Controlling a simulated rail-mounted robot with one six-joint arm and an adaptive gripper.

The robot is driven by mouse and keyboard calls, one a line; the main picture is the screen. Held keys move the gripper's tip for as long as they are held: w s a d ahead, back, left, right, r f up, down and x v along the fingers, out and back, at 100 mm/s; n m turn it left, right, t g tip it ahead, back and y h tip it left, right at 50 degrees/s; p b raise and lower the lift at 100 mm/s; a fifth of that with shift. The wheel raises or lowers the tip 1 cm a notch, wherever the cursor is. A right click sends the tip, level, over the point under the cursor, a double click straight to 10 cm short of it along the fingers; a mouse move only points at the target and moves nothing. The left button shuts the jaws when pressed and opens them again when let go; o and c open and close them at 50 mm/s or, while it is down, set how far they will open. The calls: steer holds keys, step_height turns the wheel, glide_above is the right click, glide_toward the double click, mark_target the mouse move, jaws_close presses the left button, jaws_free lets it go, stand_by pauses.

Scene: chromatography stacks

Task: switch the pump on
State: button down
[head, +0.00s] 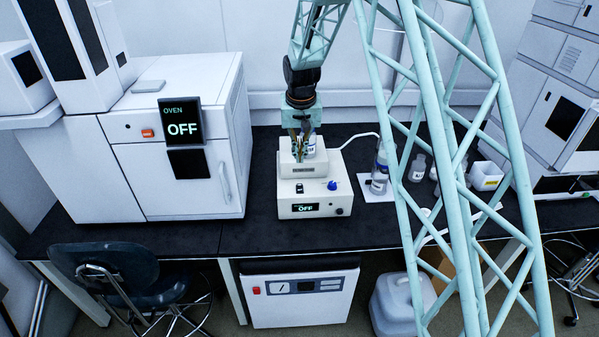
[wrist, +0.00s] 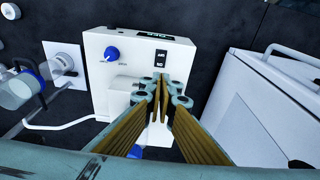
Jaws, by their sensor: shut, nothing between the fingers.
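A white bench unit (head: 285,204), which looks like the pump, stands mid-bench. Its dark display (head: 305,208) reads OFF. A small black rocker switch (head: 299,188) sits on its top panel left of a blue knob (head: 332,185). In the wrist view the switch (wrist: 161,60) shows just beyond my fingertips, with the knob (wrist: 112,53) to its left. My gripper (head: 299,157) points down over the rear of the unit, shut and empty. In the wrist view my gripper (wrist: 162,90) appears close to the switch; I cannot tell whether it touches.
A bottle (head: 379,174) stands on a white pad right of the unit, with smaller bottles (head: 418,168) beyond. An oven cabinet (head: 180,140) reading OFF stands left. A white box (head: 300,300) with a red switch is under the bench. The bench front is clear.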

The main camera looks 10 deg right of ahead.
mark_target(300, 184)
steer(key=shift+f, duration=0.1)
steer(key=shift+w+d+f, duration=0.1)
steer(key=shift+w+f, duration=0.35)
steer(key=shift+f, duration=1.8)
steer(key=shift+w+f, duration=0.45)
steer(key=shift+f, duration=1.75)
steer(key=shift+w+d+f, duration=0.1)
steer(key=shift+w+f, duration=0.35)
steer(key=shift+f, duration=1.8)
